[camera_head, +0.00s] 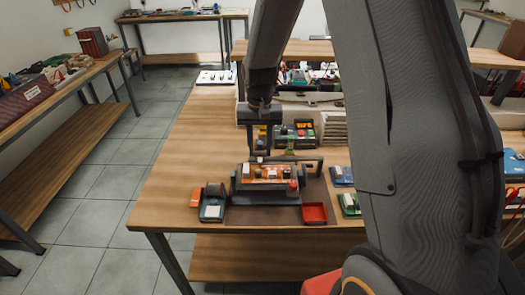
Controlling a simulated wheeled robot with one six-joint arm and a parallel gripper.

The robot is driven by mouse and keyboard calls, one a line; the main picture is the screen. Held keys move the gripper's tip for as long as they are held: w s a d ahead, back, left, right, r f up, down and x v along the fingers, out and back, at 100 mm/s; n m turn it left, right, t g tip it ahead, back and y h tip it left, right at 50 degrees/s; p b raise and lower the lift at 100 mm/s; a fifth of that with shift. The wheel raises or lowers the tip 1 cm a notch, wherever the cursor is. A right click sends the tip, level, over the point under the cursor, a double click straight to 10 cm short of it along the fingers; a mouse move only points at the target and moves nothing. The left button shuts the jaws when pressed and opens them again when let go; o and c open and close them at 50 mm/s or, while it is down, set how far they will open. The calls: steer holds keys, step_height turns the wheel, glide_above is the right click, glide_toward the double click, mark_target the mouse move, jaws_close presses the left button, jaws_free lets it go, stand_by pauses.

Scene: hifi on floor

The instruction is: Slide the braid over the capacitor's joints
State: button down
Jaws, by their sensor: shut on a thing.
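An orange circuit board (254,181) with several small dark and pale parts lies on a dark fixture (268,198) near the front of the wooden table. I cannot tell which part is the capacitor, and its joints are too small to make out. My gripper (259,156) points down just above the back edge of the board. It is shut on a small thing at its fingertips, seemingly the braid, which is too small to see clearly.
A dark arm-like bar (312,160) stands behind the board. Small boxes (342,176) lie at the right. The table's left side (185,160) is clear.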

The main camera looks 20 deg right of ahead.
mark_target(257, 151)
steer(key=shift+w+a+r, duration=0.1)
steer(key=shift+w+a, duration=0.1)
steer(key=shift+a, duration=0.2)
steer(key=c, duration=1.2)
jaws_free()
steer(key=shift+a, duration=0.15)
steer(key=shift+r, duration=0.25)
steer(key=shift+r+b, duration=1.1)
steer(key=shift+r, duration=2.5)
